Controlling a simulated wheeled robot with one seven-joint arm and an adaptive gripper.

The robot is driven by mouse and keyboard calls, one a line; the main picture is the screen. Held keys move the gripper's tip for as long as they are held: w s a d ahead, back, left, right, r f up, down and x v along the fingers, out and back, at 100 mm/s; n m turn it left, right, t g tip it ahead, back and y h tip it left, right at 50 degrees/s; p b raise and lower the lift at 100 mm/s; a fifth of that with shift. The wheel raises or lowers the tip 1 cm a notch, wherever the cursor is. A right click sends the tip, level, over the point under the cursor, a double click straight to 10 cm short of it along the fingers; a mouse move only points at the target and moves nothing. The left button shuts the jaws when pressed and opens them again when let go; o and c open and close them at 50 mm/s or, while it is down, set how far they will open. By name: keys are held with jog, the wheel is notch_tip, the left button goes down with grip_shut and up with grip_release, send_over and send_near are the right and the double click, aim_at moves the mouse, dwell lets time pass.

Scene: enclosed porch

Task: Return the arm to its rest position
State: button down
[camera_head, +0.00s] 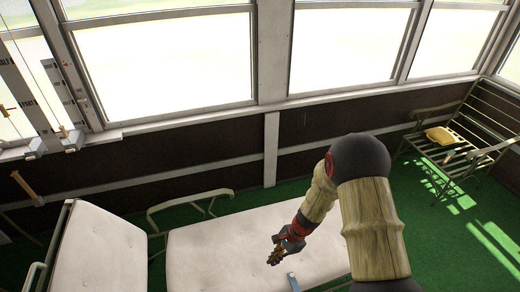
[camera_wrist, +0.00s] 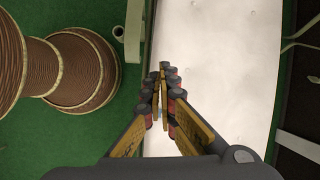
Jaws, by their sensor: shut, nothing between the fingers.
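My gripper (camera_head: 276,256) hangs at the end of my arm above the white cushion of a lounger (camera_head: 215,258). In the wrist view my gripper (camera_wrist: 162,75) has its fingertips together with nothing between them. The cushion (camera_wrist: 215,50) lies below the fingers in that view. My arm reaches forward from the lower right of the head view and bends down at the elbow. A small blue-grey item (camera_head: 293,282) shows at the cushion's front edge, close to the gripper; I cannot tell what it is.
The lounger's raised backrest (camera_head: 85,250) stands at the left, with a metal armrest (camera_head: 190,197) behind the seat. A slatted bench (camera_head: 480,125) holding a yellow item (camera_head: 438,135) stands at the right. Green floor (camera_head: 440,230) is open between them. Windows line the back wall.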

jog(key=s+d+r+n+t+h, duration=0.1)
jog(key=s+d+r+n, duration=0.3)
jog(key=r, duration=0.9)
jog(key=s+d+r+n+t+h+b, duration=0.1)
jog(key=s+d+r+n+t+h, duration=0.1)
jog(key=s+r, duration=0.7)
jog(key=s+d+r+n+t+h+b, duration=0.1)
jog(key=s+d+r+n+t, duration=0.3)
jog(key=r, duration=1.5)
jog(key=s+d+n, duration=0.2)
jog(key=d+n, duration=0.1)
jog(key=shift+s+d+r+h, duration=0.15)
jog(key=shift+s+r+h, duration=0.1)
jog(key=shift+h, duration=0.05)
